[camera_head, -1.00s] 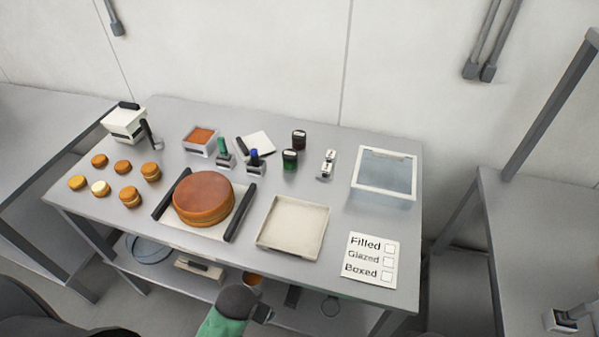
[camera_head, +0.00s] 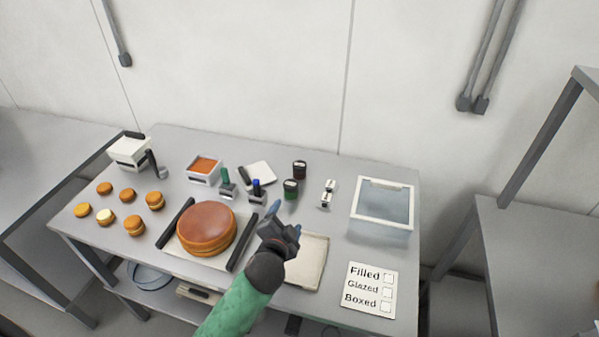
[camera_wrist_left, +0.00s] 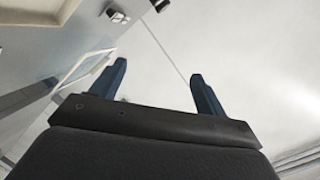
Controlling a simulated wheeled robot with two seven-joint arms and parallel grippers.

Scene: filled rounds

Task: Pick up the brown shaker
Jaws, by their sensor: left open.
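The brown shaker (camera_head: 300,169) is a small dark cylinder standing upright near the back of the table, just behind a green shaker (camera_head: 291,188). My left gripper (camera_head: 285,216) is open and empty. In the head view it appears over the area between the large cake and the cream tray, in front of both shakers and apart from them. In the left wrist view its two blue fingers (camera_wrist_left: 158,76) are spread with nothing between them. I cannot make out the brown shaker for sure there. My right gripper is not in view.
A large cake (camera_head: 207,228) lies between dark bars. My left arm partly hides the cream tray (camera_head: 312,262). Blue-topped (camera_head: 257,190) and green-topped (camera_head: 226,182) tools stand left of the shakers, a small metal holder (camera_head: 328,193) to the right. A clear-lidded box (camera_head: 383,207) is further right.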

